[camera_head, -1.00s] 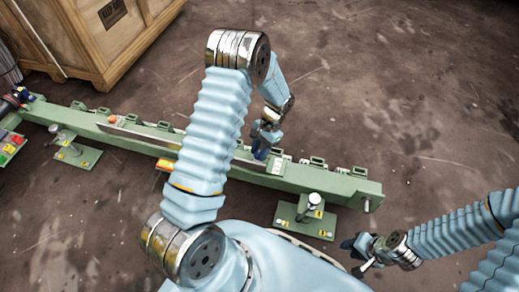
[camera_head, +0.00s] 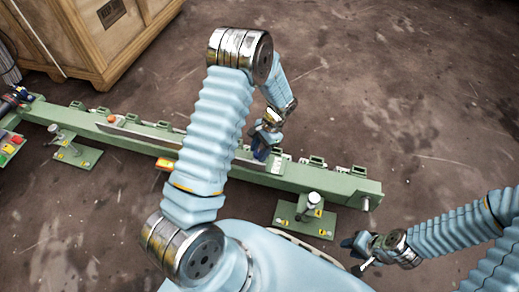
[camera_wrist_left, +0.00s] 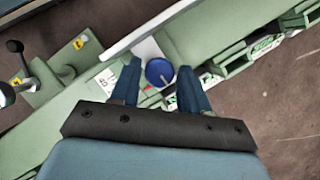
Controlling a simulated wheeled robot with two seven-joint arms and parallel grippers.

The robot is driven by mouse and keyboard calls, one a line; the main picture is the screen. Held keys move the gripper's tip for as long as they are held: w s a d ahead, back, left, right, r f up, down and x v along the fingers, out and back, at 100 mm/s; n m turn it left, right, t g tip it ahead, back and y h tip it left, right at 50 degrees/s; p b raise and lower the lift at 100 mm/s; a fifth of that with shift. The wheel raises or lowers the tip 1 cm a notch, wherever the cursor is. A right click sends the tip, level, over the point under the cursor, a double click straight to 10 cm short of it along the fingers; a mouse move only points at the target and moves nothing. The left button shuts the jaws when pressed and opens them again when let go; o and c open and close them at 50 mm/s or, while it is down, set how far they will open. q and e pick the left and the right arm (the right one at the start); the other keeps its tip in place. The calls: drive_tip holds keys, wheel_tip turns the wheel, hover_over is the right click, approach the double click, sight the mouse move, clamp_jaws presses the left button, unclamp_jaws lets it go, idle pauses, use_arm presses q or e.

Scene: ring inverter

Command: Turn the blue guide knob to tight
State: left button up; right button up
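The blue guide knob (camera_wrist_left: 159,72) is a round blue disc with a pale line on its face, on the green machine beam. It shows in the left wrist view between the two blue fingers of my left gripper (camera_wrist_left: 160,88). The fingers are apart, one on each side of the knob, with gaps visible, so they do not appear to touch it. In the head view my left gripper (camera_head: 263,148) is over the right half of the beam, and it hides the knob there. My right gripper (camera_head: 358,252) is at lower right, away from the beam; its fingers are too small to read.
The long green beam (camera_head: 330,184) runs from upper left to right, with a pale guide rail (camera_wrist_left: 150,30) beside the knob. Feet with upright clamps (camera_head: 306,218) stand in front. A wooden crate (camera_head: 88,40) is at upper left. Floor on the right is clear.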

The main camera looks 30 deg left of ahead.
use_arm(q)
drive_tip(key=p+v, duration=0.2)
drive_tip(key=v, duration=1.2)
drive_tip(key=shift+f, duration=0.1)
drive_tip(key=s+d+f+n+t+h+p, duration=0.25)
drive_tip(key=s+d+f+h+p, duration=0.2)
drive_tip(key=s+d+f, duration=0.45)
drive_tip(key=s+d+n+t+h+p, duration=0.2)
drive_tip(key=s+d+n, duration=0.2)
drive_tip(key=s, duration=0.6)
drive_tip(key=shift+s+f+n, duration=0.2)
drive_tip(key=shift+f+n, duration=0.05)
drive_tip(key=shift+n, duration=0.2)
drive_tip(key=shift+d, duration=0.1)
